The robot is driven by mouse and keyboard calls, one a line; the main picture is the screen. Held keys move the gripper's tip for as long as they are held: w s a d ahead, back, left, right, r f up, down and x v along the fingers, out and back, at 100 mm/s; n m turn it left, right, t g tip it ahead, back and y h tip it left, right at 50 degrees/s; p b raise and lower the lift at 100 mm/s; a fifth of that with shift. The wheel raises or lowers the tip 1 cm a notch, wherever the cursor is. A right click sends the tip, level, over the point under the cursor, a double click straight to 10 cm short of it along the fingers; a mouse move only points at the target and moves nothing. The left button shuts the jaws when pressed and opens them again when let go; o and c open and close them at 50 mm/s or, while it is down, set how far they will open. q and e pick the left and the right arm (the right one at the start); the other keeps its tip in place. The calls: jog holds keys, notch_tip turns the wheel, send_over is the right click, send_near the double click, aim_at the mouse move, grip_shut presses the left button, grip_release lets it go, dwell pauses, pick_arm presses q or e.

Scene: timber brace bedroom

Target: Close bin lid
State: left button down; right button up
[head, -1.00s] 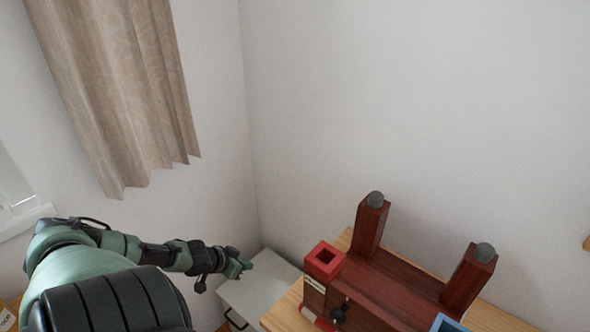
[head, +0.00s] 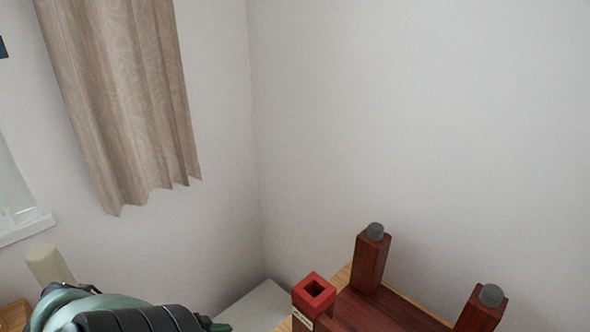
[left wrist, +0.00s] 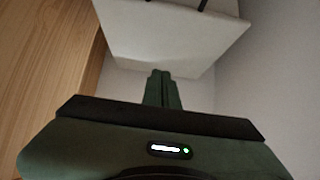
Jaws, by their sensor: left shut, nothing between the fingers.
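The pale grey-white bin lid (head: 258,308) shows only in part in the corner, low in the head view. In the left wrist view the lid (left wrist: 165,35) is a flat pale panel with black handle-like parts at the top edge. I cannot tell whether it is fully closed. My left gripper (left wrist: 161,76) is shut and empty, with its fingertips in front of the panel's lower edge; I cannot tell whether they touch it. In the head view, my left arm covers the bottom left and the fingers are hidden. My right gripper is not in view.
A dark red wooden piece with two upright posts (head: 370,262) and a red square socket (head: 314,293) stands on a wooden top right of the bin. A beige curtain (head: 120,110) hangs at the left. White walls meet behind the bin.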

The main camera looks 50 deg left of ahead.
pick_arm(q)
notch_tip(320, 180, down, 7)
jog(key=s+b, duration=0.2)
jog(key=b, duration=0.2)
jog(key=shift+s+d, duration=0.15)
jog(key=shift+s, duration=0.15)
jog(key=shift+r, duration=0.1)
notch_tip(320, 180, up, 20)
jog(key=p, duration=2)
